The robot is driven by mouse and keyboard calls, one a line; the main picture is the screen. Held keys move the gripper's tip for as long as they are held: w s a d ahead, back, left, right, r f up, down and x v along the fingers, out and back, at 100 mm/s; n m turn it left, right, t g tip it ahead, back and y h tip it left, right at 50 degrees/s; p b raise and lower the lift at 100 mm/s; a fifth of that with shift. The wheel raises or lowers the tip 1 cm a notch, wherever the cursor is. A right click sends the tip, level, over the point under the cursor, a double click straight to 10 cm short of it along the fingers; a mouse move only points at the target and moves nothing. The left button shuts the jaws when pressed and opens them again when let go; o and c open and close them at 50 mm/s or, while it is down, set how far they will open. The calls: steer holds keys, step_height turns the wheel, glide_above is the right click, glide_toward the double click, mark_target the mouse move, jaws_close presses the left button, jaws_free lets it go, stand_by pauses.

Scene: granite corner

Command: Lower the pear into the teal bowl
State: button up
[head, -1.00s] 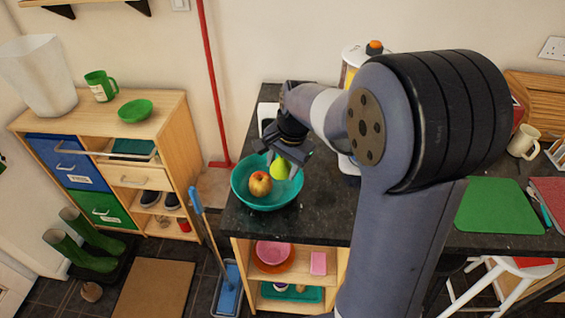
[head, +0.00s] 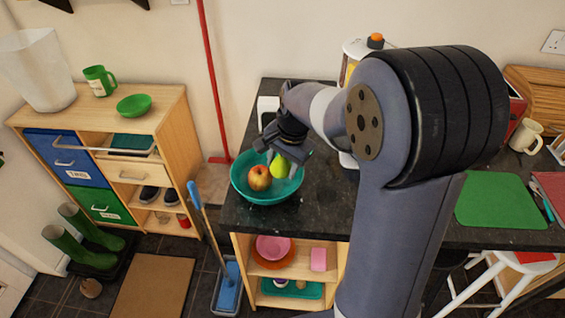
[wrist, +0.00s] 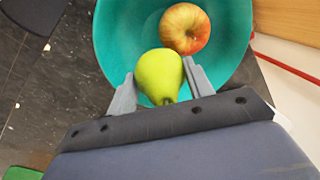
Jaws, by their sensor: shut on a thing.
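The teal bowl (head: 262,194) stands on the dark counter near its left end. A red-yellow apple (head: 260,177) lies in it. The green pear (head: 280,166) is held by my gripper (head: 287,158) over the right part of the bowl. In the wrist view my gripper (wrist: 160,90) has its two fingers on either side of the pear (wrist: 160,75), shut on it. The apple (wrist: 185,28) shows just beyond the pear, inside the bowl (wrist: 117,35). I cannot tell whether the pear touches the bowl.
The dark counter (head: 325,215) has bare room right of the bowl. A white appliance (head: 352,50) stands behind my arm. A green mat (head: 500,203) lies at the right. A blue-handled mop (head: 205,222) leans by the counter's left end. A wooden cabinet (head: 176,130) stands at the left.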

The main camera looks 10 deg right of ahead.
steer(key=shift+f+b, duration=0.55)
steer(key=shift+f, duration=0.3)
stand_by(0.4)
steer(key=o, duration=1.1)
steer(key=shift+s, duration=0.1)
steer(key=shift+c, duration=0.2)
steer(key=r, duration=0.3)
steer(key=s+d+r, duration=0.1)
steer(key=r, duration=0.6)
steer(key=shift+s+d+r, duration=0.15)
steer(key=shift+d+r, duration=0.1)
steer(key=shift+r, duration=0.15)
steer(key=f, duration=0.3)
steer(key=w+a+f, duration=0.1)
steer(key=f, duration=0.6)
steer(key=shift+w+a+f, duration=0.25)
steer(key=shift+r+p, duration=0.25)
steer(key=shift+p, duration=0.05)
steer(key=shift+f, duration=0.2)
